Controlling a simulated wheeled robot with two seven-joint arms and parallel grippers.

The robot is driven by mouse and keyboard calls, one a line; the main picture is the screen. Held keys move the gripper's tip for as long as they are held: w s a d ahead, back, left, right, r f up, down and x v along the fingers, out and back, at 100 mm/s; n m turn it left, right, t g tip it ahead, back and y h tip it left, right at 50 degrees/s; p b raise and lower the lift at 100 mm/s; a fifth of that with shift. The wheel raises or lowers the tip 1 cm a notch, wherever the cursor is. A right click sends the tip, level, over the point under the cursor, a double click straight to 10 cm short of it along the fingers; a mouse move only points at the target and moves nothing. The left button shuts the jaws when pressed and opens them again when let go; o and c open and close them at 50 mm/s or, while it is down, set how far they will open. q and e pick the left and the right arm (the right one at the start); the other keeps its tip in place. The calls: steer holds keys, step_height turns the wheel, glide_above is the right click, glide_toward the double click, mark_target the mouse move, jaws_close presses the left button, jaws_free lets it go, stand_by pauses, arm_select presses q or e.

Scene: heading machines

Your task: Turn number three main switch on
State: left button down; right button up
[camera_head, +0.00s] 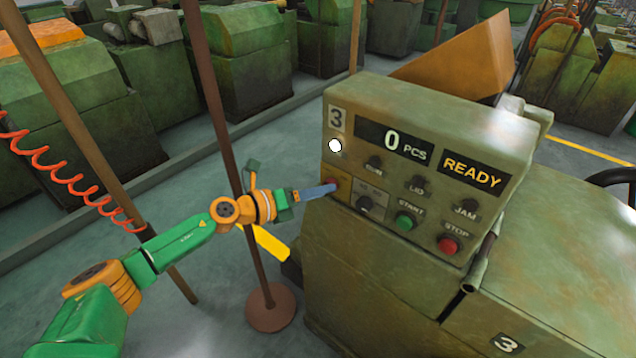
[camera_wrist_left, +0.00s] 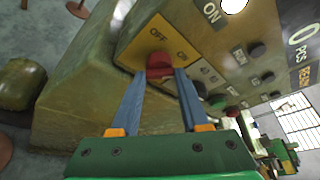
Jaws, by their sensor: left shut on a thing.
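The number three control box (camera_head: 420,165) carries a "3" plate, a display reading 0 PCS and a READY sign. Its main switch is a red knob (camera_wrist_left: 160,64) on a yellow plate (camera_wrist_left: 185,38) marked OFF and ON, at the box's lower left in the head view. My left gripper (camera_head: 331,188) reaches the knob from the left. In the left wrist view its blue fingers (camera_wrist_left: 160,75) are shut on the red knob, one on each side. A white round lamp (camera_head: 335,146) above the switch looks lit. My right gripper is not in view.
A dark selector knob (camera_head: 366,203), a green START button (camera_head: 405,222) and a red STOP button (camera_head: 448,245) sit right of the switch. A brown post (camera_head: 222,120) stands behind my left arm. A lever (camera_head: 481,262) is at the box's right side.

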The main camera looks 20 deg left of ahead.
arm_select(q)
steer(key=shift+m+p, duration=0.3)
steer(key=shift+p, duration=0.1)
stand_by(0.3)
steer(key=shift+c, duration=2)
jaws_free()
steer(key=b+v, duration=0.2)
steer(key=v, duration=0.5)
steer(key=shift+b, duration=0.3)
steer(key=shift+d, duration=0.1)
